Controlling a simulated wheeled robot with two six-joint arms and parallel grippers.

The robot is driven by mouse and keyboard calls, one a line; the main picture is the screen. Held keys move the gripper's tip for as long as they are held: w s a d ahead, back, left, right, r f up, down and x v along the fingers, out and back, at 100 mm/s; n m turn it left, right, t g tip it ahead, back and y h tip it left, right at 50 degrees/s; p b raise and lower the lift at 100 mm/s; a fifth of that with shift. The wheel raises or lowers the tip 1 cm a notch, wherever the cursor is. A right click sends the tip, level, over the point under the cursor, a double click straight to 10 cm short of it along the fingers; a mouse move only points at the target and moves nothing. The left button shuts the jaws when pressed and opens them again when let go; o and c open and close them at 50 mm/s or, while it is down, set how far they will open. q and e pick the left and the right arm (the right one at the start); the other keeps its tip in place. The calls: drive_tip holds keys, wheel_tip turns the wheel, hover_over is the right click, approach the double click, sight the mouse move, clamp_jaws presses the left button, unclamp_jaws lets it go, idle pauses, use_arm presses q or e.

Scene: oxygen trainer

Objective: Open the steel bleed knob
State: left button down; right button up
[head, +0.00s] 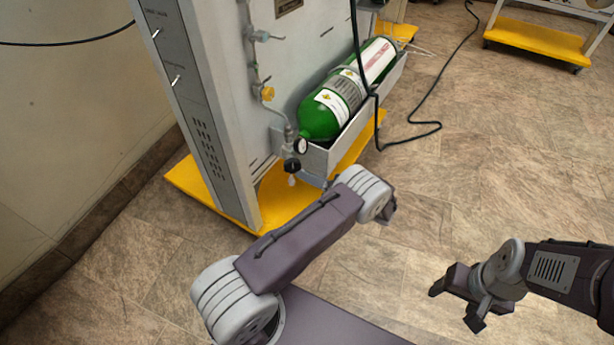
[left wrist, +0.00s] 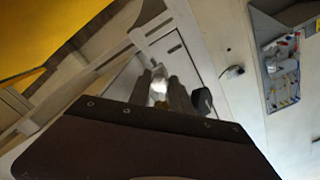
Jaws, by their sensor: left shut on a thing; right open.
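The steel bleed knob (left wrist: 159,84) shows in the left wrist view as a small bright metal piece between my left gripper's fingers. My left gripper (left wrist: 164,91) is shut on it; its dark wrist housing covers the lower part of that view. A round black knob (left wrist: 202,101) is just to the right of the fingers. In the head view the black knob (head: 291,166) sits low on the panel's pipework, and my left forearm hides the left fingertips. My right gripper (head: 457,301) is open and empty above the floor at lower right, far from the knob.
A green oxygen cylinder (head: 320,120) lies in a grey tray (head: 318,160) on the panel's side. The grey trainer panel (head: 215,100) stands on a yellow base (head: 205,190). A black hose (head: 425,126) trails on the open floor.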

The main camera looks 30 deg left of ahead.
use_arm(q)
drive_tip(key=n+b, duration=0.1)
drive_tip(key=n, duration=1)
drive_tip(key=shift+f, duration=0.15)
drive_tip(key=shift+n+b, duration=0.3)
drive_tip(key=shift+n, duration=0.2)
drive_tip(key=c, duration=1.2)
unclamp_jaws()
drive_tip(key=d, duration=0.3)
drive_tip(key=d+p, duration=0.1)
drive_tip(key=d, duration=0.2)
drive_tip(key=d+p, duration=0.1)
drive_tip(key=d, duration=0.2)
drive_tip(key=shift+s, duration=0.3)
